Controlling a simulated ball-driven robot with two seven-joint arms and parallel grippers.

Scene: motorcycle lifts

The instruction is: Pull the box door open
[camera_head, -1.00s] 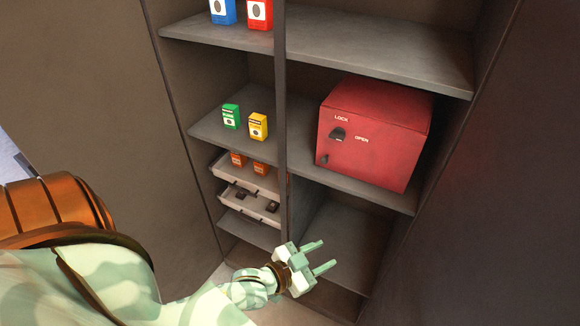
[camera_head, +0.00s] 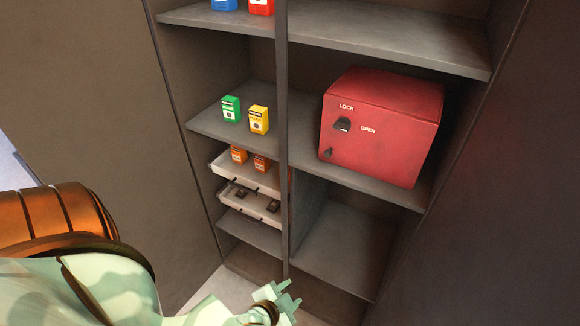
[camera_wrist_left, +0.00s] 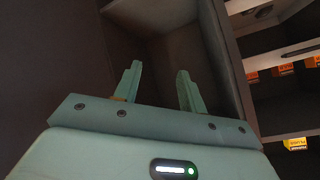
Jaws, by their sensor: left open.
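The red box (camera_head: 385,120) stands on the middle shelf, right of the cabinet's upright divider. Its front door (camera_head: 365,145) looks shut, with LOCK and OPEN labels, a dark knob (camera_head: 342,124) and a smaller dark handle (camera_head: 328,153) below it. My left gripper (camera_head: 292,296) is low at the bottom edge of the head view, well below and left of the box, touching nothing I can see. In the left wrist view its two fingers (camera_wrist_left: 160,88) are apart and empty, and the box is not seen there. My right gripper is out of view.
The upright divider (camera_head: 282,150) splits the cabinet. Green (camera_head: 231,109) and yellow (camera_head: 259,119) cartons stand on the left middle shelf, above white drawers (camera_head: 250,205) holding small items. The compartment below the red box (camera_head: 345,235) is empty. Dark panels flank both sides.

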